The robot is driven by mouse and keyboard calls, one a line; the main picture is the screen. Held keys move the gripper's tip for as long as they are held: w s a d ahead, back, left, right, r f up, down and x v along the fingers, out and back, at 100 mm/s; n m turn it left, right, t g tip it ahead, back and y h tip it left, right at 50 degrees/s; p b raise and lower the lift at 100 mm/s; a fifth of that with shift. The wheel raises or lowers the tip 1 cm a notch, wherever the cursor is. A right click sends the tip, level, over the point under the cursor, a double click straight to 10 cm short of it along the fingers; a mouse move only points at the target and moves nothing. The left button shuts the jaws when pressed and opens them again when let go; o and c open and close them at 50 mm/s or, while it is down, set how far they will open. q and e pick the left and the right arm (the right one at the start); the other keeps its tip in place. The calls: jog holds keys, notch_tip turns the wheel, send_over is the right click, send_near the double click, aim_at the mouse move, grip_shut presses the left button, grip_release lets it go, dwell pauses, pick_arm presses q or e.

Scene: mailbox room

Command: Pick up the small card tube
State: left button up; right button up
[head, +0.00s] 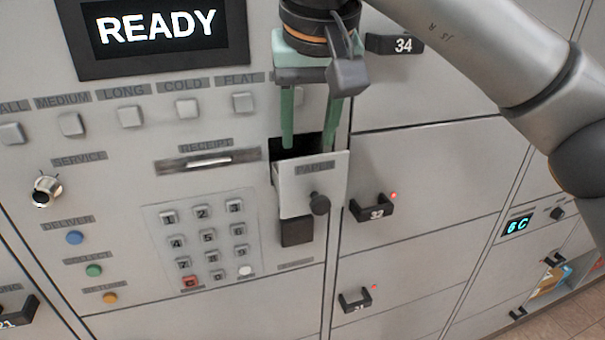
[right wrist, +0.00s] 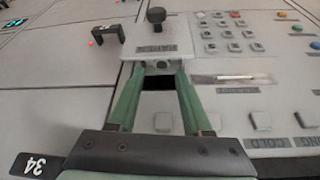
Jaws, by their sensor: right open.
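I cannot clearly make out the small card tube in either view. A small drawer labelled PAPER (head: 297,187) stands pulled out from the grey panel, with a dark opening behind its front. My right gripper (head: 309,148) is open, its two green fingers pointing down at this opening. In the right wrist view the right gripper (right wrist: 161,75) has its fingertips apart on either side of the opening behind the drawer front (right wrist: 157,42). A small pale shape shows between the tips, but I cannot tell whether it is the tube. My left gripper is in neither view.
A keypad (head: 208,240) and a receipt slot (head: 207,161) lie left of the drawer. A READY screen (head: 160,25) is above. Locker doors with black handles, such as 32 (head: 372,208), are on the right. An open locker with items (head: 550,280) is at lower right.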

jog(key=x, duration=0.8)
jog(key=shift+w+a+f+p, duration=0.15)
jog(key=shift+a+f+p, duration=0.05)
jog(key=shift+p, duration=0.15)
grip_shut()
